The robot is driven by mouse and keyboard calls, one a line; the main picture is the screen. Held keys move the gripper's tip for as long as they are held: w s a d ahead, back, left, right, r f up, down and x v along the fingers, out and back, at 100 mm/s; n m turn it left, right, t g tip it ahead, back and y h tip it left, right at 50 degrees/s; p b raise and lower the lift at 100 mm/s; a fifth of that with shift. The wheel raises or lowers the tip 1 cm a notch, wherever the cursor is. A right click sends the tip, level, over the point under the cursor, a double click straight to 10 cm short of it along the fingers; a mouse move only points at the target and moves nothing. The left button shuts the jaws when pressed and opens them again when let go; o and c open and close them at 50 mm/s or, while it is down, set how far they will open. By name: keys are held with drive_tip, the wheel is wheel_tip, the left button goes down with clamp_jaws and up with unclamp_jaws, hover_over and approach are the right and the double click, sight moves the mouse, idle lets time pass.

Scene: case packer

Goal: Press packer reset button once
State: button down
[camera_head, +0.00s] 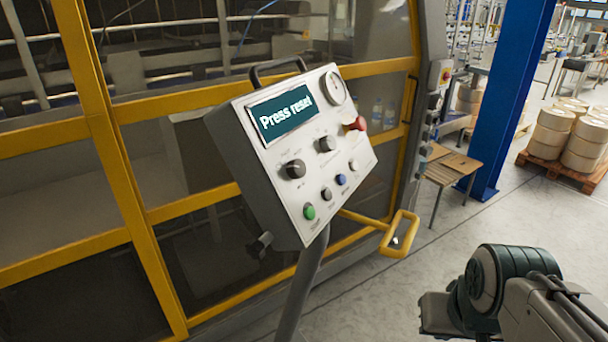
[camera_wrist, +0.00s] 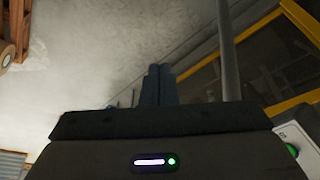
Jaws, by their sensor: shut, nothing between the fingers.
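The packer's tilted control panel (camera_head: 245,165) stands on a pole in the head view, and its screen (camera_head: 285,114) reads "Press reset". Its lower row has a green button (camera_head: 309,211), a black button (camera_head: 326,194), a blue button (camera_head: 341,179) and a white button (camera_head: 354,164). Their labels are too small to read. In the wrist view my gripper (camera_wrist: 158,82) is shut and empty, with its fingers close together. The panel's edge (camera_wrist: 297,132) and green button (camera_wrist: 292,150) show at the lower right there, apart from the fingertips.
A red mushroom button (camera_head: 357,124) and two black knobs sit above the row. A yellow handle (camera_head: 399,234) sticks out at the panel's right. Behind is the yellow-framed machine guard (camera_head: 120,180). A blue column (camera_head: 505,95) and a loaded pallet (camera_head: 560,172) stand farther right.

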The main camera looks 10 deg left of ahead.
drive_tip(key=shift+w, duration=0.1)
idle(0.3)
drive_tip(key=w+r+n+t, duration=0.3)
drive_tip(key=w+n, duration=0.1)
drive_tip(key=w, duration=0.4)
drive_tip(key=w+a+r+n+t+y+b, duration=0.1)
drive_tip(key=w+r+n+t, duration=0.1)
drive_tip(key=w+n+t, duration=0.45)
drive_tip(key=w+r+n+t, duration=0.1)
drive_tip(key=w+r+n, duration=0.2)
drive_tip(key=w, duration=0.6)
drive_tip(key=w+a+r+n+y, duration=0.2)
drive_tip(key=w+a+n+y, duration=0.2)
drive_tip(key=a+n+y, duration=0.3)
drive_tip(key=shift+r+n+t, duration=0.25)
drive_tip(key=shift+n+t, duration=0.1)
drive_tip(key=shift+n, duration=0.5)
drive_tip(key=shift+w+a+f+b, duration=0.1)
drive_tip(key=shift+w+a+b, duration=0.05)
drive_tip(key=shift+b, duration=0.2)
